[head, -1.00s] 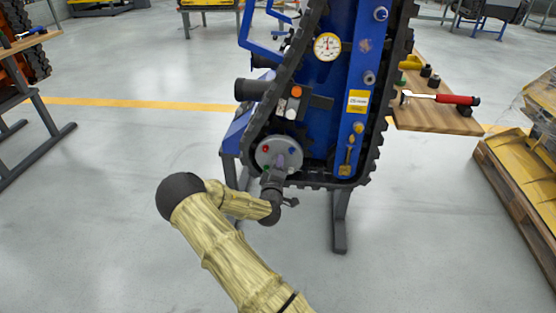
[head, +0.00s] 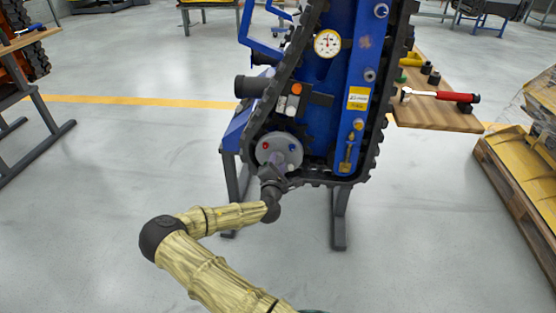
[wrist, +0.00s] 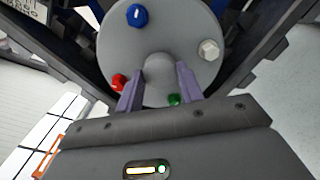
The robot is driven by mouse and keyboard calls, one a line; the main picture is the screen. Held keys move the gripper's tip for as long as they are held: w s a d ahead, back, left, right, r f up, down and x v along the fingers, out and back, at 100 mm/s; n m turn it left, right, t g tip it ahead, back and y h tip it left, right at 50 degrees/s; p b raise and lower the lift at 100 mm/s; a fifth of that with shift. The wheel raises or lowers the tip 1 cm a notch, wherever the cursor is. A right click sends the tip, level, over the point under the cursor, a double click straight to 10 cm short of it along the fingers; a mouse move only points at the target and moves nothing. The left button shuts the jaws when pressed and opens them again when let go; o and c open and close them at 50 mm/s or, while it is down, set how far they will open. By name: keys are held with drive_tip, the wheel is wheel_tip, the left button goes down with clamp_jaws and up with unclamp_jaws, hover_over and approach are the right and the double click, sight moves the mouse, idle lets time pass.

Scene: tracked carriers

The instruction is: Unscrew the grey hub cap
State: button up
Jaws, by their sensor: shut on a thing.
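The grey hub cap (wrist: 158,70) is a smooth round knob at the middle of a grey disc (wrist: 185,28) in the wrist view. The disc carries a blue, a white, a red and a green bolt around the knob. My gripper (wrist: 159,85) is shut on the knob, one purple-grey finger on each side. The red and green bolts sit close to the fingers, and the green one is partly hidden by the gripper. In the head view the disc (head: 290,158) is at the lower end of the blue tracked carrier, with my gripper reaching it from below.
The black track (head: 262,110) runs round the blue carrier (head: 335,105), which stands on grey legs (head: 338,220). A wooden bench (head: 430,116) with a red-handled hammer (head: 455,97) is at right. A pallet (head: 515,185) lies further right. The floor at front left is clear.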

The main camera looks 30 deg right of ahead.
drive_tip(key=shift+n, duration=0.3)
drive_tip(key=n, duration=0.4)
drive_tip(key=shift+b, duration=0.35)
drive_tip(key=n, duration=0.5)
drive_tip(key=o, duration=0.9)
